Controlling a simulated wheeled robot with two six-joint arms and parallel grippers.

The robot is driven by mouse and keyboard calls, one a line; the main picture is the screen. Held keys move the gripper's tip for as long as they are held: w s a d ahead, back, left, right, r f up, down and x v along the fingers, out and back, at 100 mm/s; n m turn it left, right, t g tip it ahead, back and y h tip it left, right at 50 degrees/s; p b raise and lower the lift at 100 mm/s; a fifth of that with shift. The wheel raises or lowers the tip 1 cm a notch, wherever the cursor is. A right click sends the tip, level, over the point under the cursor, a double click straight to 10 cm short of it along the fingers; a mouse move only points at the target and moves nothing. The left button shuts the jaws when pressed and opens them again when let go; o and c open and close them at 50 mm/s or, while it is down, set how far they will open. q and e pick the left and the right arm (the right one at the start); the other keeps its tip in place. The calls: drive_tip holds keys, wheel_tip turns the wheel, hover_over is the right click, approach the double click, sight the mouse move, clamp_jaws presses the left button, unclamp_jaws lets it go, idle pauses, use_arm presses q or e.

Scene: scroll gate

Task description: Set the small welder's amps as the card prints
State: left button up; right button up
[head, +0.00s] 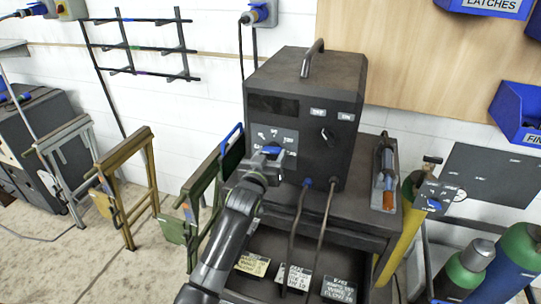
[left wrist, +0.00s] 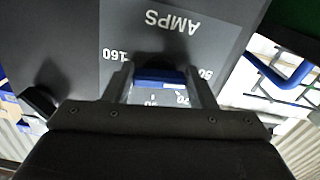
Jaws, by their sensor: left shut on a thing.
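The small welder (head: 300,125) is a dark box with a top handle, standing on a black cart. Its front has a grey amps panel (head: 266,138) with a knob on it. My left gripper (head: 272,152) is at the panel, shut on the blue amps knob (left wrist: 160,78). In the left wrist view the panel (left wrist: 190,48) reads AMPS and 160, upside down, with other numbers partly hidden by the fingers. Several printed cards lie on the cart's lower shelf: a yellowish card (head: 252,264), a white card (head: 294,277) and a dark card (head: 338,289). Their print is too small to read surely.
Two cables (head: 325,215) hang from the welder's front. A torch-like tool (head: 384,175) lies on the cart at right. Gas cylinders (head: 465,270) stand at right, and folding frames (head: 125,190) at left.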

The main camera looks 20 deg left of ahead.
use_arm(q)
drive_tip(key=m+p, duration=0.1)
drive_tip(key=m, duration=0.1)
drive_tip(key=m+p, duration=0.1)
drive_tip(key=m, duration=0.1)
drive_tip(key=shift+a+r, duration=0.1)
drive_tip(key=shift+r, duration=0.1)
drive_tip(key=m+p, duration=0.3)
drive_tip(key=m, duration=0.2)
drive_tip(key=shift+a+f, duration=0.1)
drive_tip(key=shift+m, duration=0.3)
drive_tip(key=o, duration=1)
